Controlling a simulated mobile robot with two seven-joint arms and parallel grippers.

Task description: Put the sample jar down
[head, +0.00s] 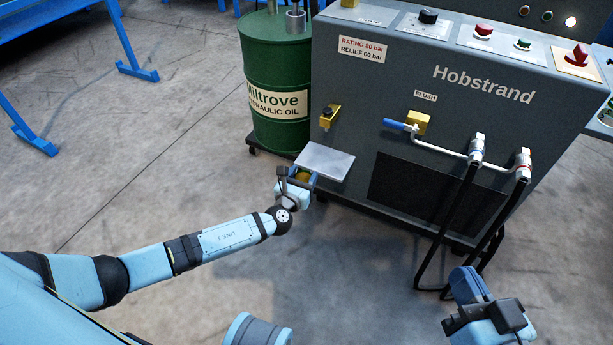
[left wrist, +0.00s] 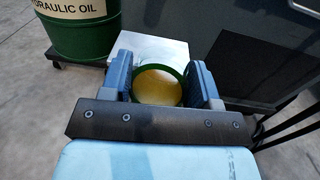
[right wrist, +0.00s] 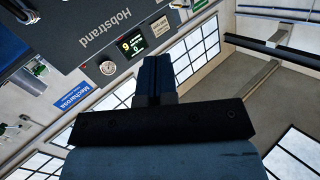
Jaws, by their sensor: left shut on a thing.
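The sample jar (left wrist: 158,88) has a green rim and yellow contents. My left gripper (left wrist: 160,82) is shut on it, one finger on each side. In the head view the jar (head: 303,176) is mostly hidden by the left gripper (head: 302,179). They are at the near left corner of a flat metal shelf (head: 328,161) on the machine's front. The shelf shows just beyond the jar in the left wrist view (left wrist: 160,49). I cannot tell whether the jar touches it. My right gripper (head: 467,284) is away at the lower right, with its fingers together and empty in the right wrist view (right wrist: 155,75).
The grey Hobstrand machine (head: 400,80) stands behind the shelf. A green oil drum (head: 275,75) is to the left. A yellow valve (head: 329,117) sits above the shelf, and a blue-handled flush lever (head: 400,126) with black hoses (head: 447,225) is to the right. The shelf top looks bare.

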